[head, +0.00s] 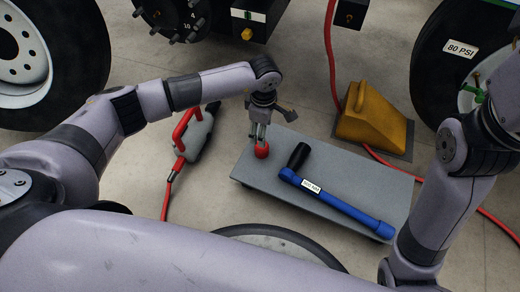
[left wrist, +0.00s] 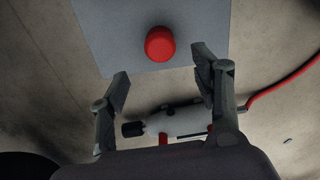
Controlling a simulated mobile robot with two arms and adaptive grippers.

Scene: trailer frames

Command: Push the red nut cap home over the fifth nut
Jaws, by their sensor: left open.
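The red nut cap (head: 262,151) stands on the left end of a grey board on the floor. My left gripper (head: 258,134) points down just above it. In the left wrist view the cap (left wrist: 160,44) lies beyond the fingertips, and the left gripper (left wrist: 162,82) is open with nothing between its fingers. The wheel hub (head: 178,14) at the top left carries several studs or nuts around its edge, with small numbers on its face. I cannot tell which is the fifth nut. My right arm shows at the right, but its gripper is out of view.
A blue wrench (head: 345,208) with a black handle lies on the grey board (head: 345,160). A grey tool (head: 196,136) with a red handle and hose lies left of it. A yellow chock (head: 374,120) stands behind. Tyres stand at both sides, one marked 80 PSI.

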